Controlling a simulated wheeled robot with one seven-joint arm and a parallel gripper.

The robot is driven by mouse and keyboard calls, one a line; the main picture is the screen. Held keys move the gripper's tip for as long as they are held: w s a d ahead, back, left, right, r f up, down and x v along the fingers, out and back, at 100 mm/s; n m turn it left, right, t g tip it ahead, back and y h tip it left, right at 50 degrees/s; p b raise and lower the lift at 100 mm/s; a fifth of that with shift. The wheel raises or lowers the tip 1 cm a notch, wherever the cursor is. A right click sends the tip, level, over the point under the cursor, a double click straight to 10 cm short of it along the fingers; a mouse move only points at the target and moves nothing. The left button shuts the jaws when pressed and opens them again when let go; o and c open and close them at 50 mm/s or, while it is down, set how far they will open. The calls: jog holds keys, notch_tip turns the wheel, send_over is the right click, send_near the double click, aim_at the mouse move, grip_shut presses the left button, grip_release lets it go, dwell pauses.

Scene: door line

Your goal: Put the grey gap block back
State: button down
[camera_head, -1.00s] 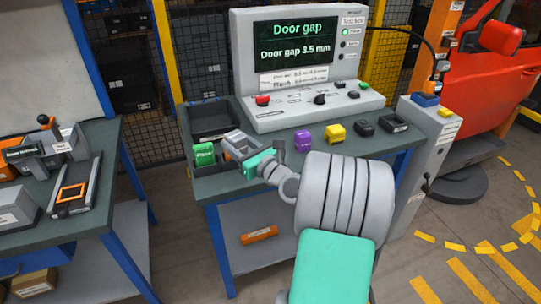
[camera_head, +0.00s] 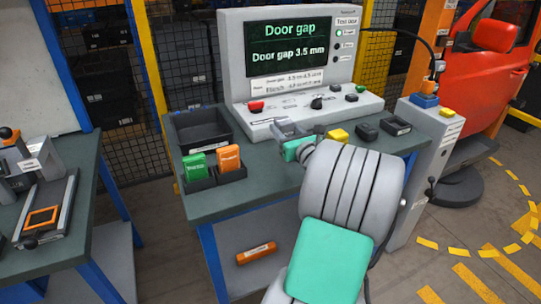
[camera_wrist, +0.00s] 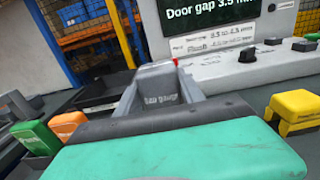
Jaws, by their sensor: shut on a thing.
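My gripper (camera_head: 284,128) is over the bench, in front of the door gap console. In the wrist view its jaws (camera_wrist: 158,90) are shut on a grey block (camera_wrist: 157,84), with partly readable lettering on its face. In the head view the block is hard to tell apart from the grey fingers. Whether it touches the bench or console cannot be told. A small black open holder (camera_head: 397,126) stands at the bench's right, beside a dark block (camera_head: 366,131).
A green block (camera_head: 195,166) and orange block (camera_head: 229,159) stand in black holders at left, before a black bin (camera_head: 203,131). A yellow block (camera_head: 338,136) is right of my gripper. The console (camera_head: 312,113) borders the back.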

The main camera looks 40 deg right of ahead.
jog(key=a+f, duration=0.1)
jog(key=w+a+f, duration=0.1)
jog(key=f, duration=0.1)
jog(key=w+a+f, duration=0.1)
jog(key=f, duration=0.1)
jog(key=shift+a+f+b, duration=0.1)
jog(key=shift+a+b, duration=0.1)
jog(key=shift+b, duration=0.2)
notch_tip(320, 180, down, 3)
jog(key=shift+f+b, duration=0.1)
jog(key=shift+b, duration=0.5)
jog(key=shift+r, duration=0.2)
jog(key=shift+f, duration=0.65)
jog(key=c, duration=0.7)
grip_release()
jog(key=shift+s+r, duration=0.5)
jog(key=shift+r, duration=0.1)
jog(key=v, duration=1.1)
jog(key=shift+a, duration=0.1)
